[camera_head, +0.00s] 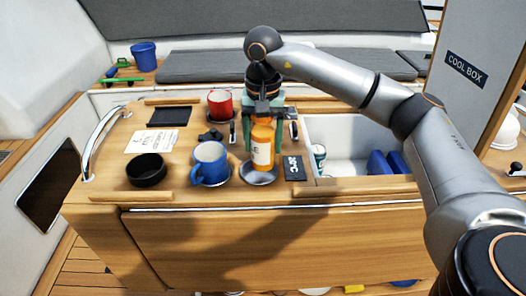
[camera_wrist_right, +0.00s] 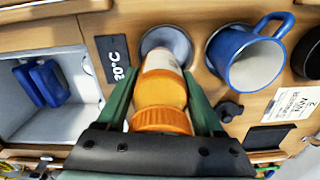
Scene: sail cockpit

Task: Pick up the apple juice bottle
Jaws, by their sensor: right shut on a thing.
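The apple juice bottle (camera_head: 262,148) is orange with a pale label and an orange cap. It is upright over a round metal coaster (camera_head: 259,177) on the wooden table; I cannot tell whether its base touches it. My right gripper (camera_head: 263,122) has its green fingers on both sides of the bottle and is shut on it. In the right wrist view the bottle (camera_wrist_right: 160,98) sits between the two fingers (camera_wrist_right: 162,105), cap toward the camera. My left gripper is not in view.
A blue mug (camera_head: 209,162) stands close left of the bottle, with a black bowl (camera_head: 147,169) further left and a red mug (camera_head: 220,105) behind. A black 20°C card (camera_wrist_right: 114,59) lies beside the coaster. An open cool box (camera_head: 345,135) holds blue blocks and a can.

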